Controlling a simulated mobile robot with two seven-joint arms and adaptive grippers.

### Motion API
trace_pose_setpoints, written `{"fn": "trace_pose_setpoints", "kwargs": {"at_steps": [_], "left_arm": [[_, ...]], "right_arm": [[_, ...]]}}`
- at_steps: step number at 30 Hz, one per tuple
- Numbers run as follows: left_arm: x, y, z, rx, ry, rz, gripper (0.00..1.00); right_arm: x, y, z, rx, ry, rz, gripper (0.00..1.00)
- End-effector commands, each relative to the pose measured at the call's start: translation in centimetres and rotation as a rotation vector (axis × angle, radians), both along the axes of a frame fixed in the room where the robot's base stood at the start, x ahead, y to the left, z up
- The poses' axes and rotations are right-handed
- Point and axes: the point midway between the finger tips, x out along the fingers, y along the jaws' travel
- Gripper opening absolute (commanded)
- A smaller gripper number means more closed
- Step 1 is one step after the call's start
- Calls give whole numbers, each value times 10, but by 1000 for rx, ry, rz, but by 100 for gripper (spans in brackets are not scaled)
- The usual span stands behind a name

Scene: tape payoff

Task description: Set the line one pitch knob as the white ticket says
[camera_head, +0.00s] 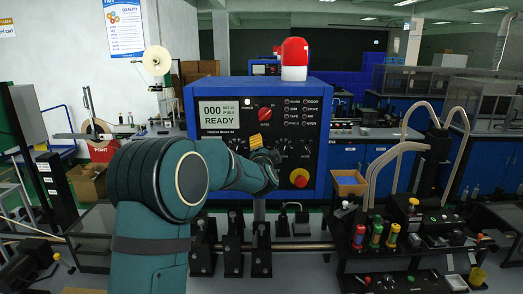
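The blue control box (320,88) stands in the middle, its dark front panel facing me. It has a lit display (219,115) reading "000" and "READY", a red knob (264,114) and a row of small dark knobs (284,144). The knob labels are too small to read, so I cannot tell which is the line one pitch knob. A small yellow piece (256,141) shows at the panel, just above my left gripper (268,157). My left gripper is at the lower middle of the panel; its fingers are mostly hidden by my arm. I cannot make out a white ticket. My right gripper is not in view.
A red button on yellow (299,178) sits low on the panel, right of my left gripper. A red lamp (294,59) tops the box. Black clamps on a rail (232,245) stand below. Bent tubes (398,150) and a block with coloured knobs (380,237) are at the right.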

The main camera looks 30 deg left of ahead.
Motion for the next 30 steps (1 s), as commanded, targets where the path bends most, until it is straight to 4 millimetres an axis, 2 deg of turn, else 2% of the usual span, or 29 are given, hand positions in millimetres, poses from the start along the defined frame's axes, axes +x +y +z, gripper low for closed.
{"fn": "trace_pose_setpoints", "kwargs": {"at_steps": [4, 13, 18, 30], "left_arm": [[6, 3, 0, 0, 0, -1, 60], [7, 4, 0, 0, 0, -1, 58], [7, 4, 0, 0, 0, -1, 0], [7, 4, 1, 1, -2, 0, 0]], "right_arm": [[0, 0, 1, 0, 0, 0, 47], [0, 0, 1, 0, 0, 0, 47], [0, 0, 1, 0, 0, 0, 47], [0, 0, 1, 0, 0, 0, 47]]}}
